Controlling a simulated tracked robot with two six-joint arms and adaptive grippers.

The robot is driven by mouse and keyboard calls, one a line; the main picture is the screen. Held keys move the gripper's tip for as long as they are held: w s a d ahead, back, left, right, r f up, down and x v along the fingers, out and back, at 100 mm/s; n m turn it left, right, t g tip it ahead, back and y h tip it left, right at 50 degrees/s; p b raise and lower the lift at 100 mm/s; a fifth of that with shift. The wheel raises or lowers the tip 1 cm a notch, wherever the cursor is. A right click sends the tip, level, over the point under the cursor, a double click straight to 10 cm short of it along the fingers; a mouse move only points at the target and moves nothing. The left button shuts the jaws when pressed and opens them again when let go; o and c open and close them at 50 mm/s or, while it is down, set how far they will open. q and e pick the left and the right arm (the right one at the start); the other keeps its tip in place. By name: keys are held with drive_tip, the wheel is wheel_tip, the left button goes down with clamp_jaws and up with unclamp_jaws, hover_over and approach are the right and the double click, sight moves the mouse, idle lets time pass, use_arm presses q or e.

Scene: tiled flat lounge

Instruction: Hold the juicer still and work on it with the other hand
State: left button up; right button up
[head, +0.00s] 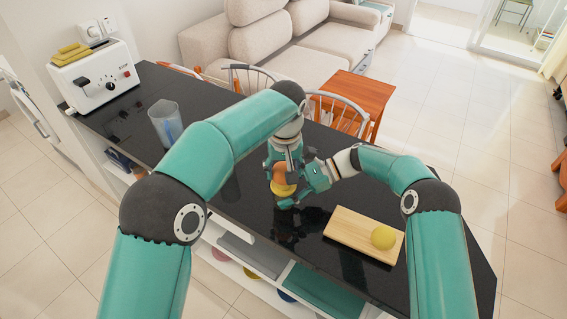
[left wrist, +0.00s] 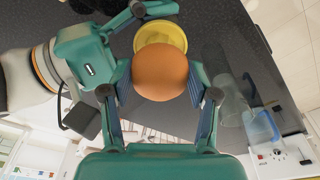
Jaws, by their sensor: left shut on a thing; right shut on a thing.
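The yellow juicer (head: 283,190) stands on the dark counter, near its middle; it also shows in the left wrist view (left wrist: 160,33). My right gripper (head: 303,190) comes in from the right and is shut on the juicer's side. My left gripper (head: 282,170) is above the juicer, pointing down, and is shut on an orange fruit (left wrist: 160,72), one finger on each side. The orange (head: 280,170) sits over the juicer and hides much of its top. I cannot tell how firmly it touches the juicer.
A wooden board (head: 345,228) with a yellow lemon (head: 383,237) lies right of the juicer, near my right arm. A clear jug (head: 165,122) and a white toaster (head: 97,80) stand at the left. Chairs (head: 340,108) line the far edge.

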sight(280, 193)
use_arm(q)
drive_tip(key=shift+f, duration=0.4)
drive_tip(key=shift+s+f, duration=0.1)
drive_tip(key=shift+f, duration=1.1)
idle(0.6)
drive_tip(key=n, duration=0.5)
drive_tip(key=shift+d+f+y, duration=0.1)
drive_tip(key=shift+d+y, duration=0.1)
drive_tip(key=shift+y, duration=0.2)
drive_tip(key=m, duration=0.5)
drive_tip(key=shift+a+h, duration=0.2)
drive_tip(key=shift+h, duration=0.2)
drive_tip(key=m, duration=0.5)
drive_tip(key=shift+a+m+h, duration=0.1)
drive_tip(key=shift+m+h, duration=0.3)
drive_tip(key=n, duration=0.5)
drive_tip(key=shift+n+y, duration=0.4)
drive_tip(key=shift+n, duration=0.3)
